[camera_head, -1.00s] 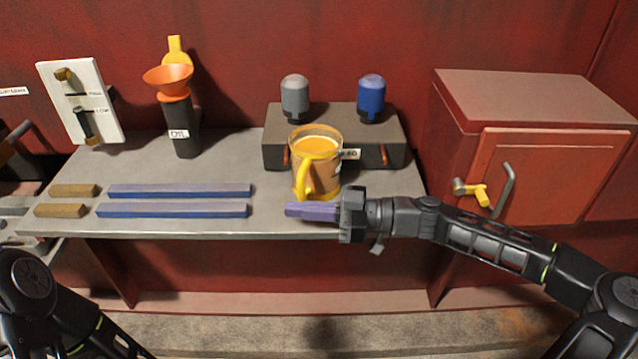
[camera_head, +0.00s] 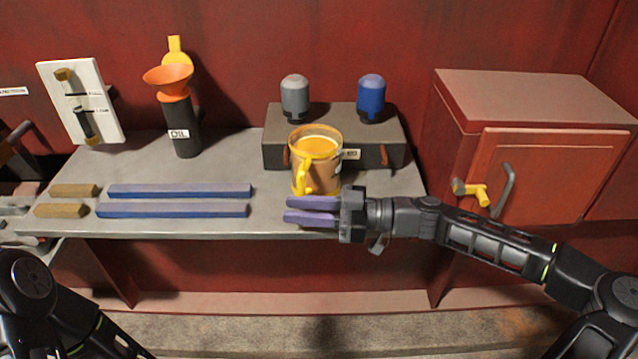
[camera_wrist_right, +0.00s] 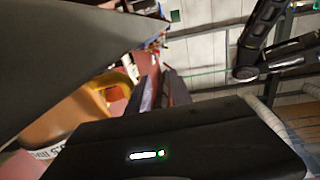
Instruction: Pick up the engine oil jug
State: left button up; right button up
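The engine oil jug (camera_head: 326,178) is a see-through amber pitcher with a yellow rim and a yellow handle facing me. It stands upright on the grey bench, in front of the dark block. My right gripper (camera_head: 289,210) is just in front of the jug, its two purple fingers pointing left with a narrow empty gap between them. I cannot tell whether the upper finger touches the handle. In the right wrist view the jug (camera_wrist_right: 66,122) shows at the left, partly hidden by dark parts. My left gripper is out of view; only its arm shows at lower left.
A dark oil bottle (camera_head: 183,140) with an orange funnel (camera_head: 168,80) stands at the back left. Blue bars (camera_head: 180,191) and brown blocks (camera_head: 73,190) lie on the bench (camera_head: 240,160). The dark block (camera_head: 385,130) carries grey and blue knobs. A red cabinet (camera_head: 545,180) stands right.

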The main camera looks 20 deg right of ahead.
jog(key=shift+o, duration=1.4)
jog(key=v, duration=0.7)
jog(key=shift+s+d, duration=0.3)
jog(key=shift+f, duration=0.1)
